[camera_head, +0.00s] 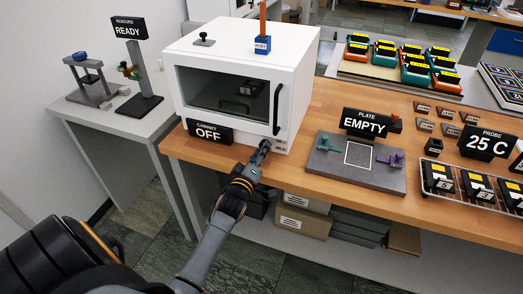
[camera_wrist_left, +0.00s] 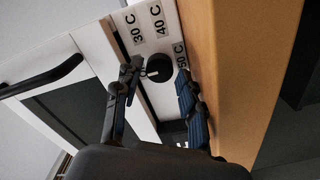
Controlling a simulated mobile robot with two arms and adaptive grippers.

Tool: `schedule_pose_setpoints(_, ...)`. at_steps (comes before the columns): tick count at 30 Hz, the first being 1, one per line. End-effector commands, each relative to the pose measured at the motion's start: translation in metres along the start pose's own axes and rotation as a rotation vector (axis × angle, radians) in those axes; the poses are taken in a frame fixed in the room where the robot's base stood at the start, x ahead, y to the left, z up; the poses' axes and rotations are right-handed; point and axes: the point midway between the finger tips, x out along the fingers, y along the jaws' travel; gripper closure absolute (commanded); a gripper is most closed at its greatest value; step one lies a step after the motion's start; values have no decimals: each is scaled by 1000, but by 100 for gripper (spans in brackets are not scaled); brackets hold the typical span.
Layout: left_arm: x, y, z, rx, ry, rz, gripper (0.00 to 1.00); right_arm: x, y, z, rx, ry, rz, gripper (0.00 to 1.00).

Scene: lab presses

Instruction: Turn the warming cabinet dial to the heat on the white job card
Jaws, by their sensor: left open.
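The white warming cabinet (camera_head: 240,50) stands on the wooden bench, its door shut. Its sign (camera_head: 209,133) reads CABINET OFF. In the left wrist view the round black dial (camera_wrist_left: 158,67) has a small light mark. My left gripper (camera_head: 263,150) is at the cabinet's lower right front. In the wrist view its open fingers (camera_wrist_left: 157,95) lie either side of the dial; contact is unclear. I cannot make out a white job card. My right gripper is out of view.
The black door handle (camera_head: 277,108) is just above my left gripper. A grey plate (camera_head: 330,170) with an EMPTY sign (camera_head: 366,122) lies to the right. A rack of black blocks (camera_head: 470,187) and a 25 C probe sign (camera_head: 487,143) are farther right. Boxes (camera_head: 303,220) sit under the bench.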

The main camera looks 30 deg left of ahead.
Motion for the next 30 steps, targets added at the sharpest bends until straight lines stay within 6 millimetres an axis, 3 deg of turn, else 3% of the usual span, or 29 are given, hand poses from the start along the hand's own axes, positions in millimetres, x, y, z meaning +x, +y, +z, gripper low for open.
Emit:
schedule_pose_setpoints(12, 8, 0, 0, 0, 0, 0, 61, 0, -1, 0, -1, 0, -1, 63)
schedule_pose_setpoints(18, 7, 0, 0, 0, 0, 0, 100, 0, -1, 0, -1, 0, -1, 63)
schedule_pose_setpoints(30, 7, 0, 0, 67, 0, 0, 100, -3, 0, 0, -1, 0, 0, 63)
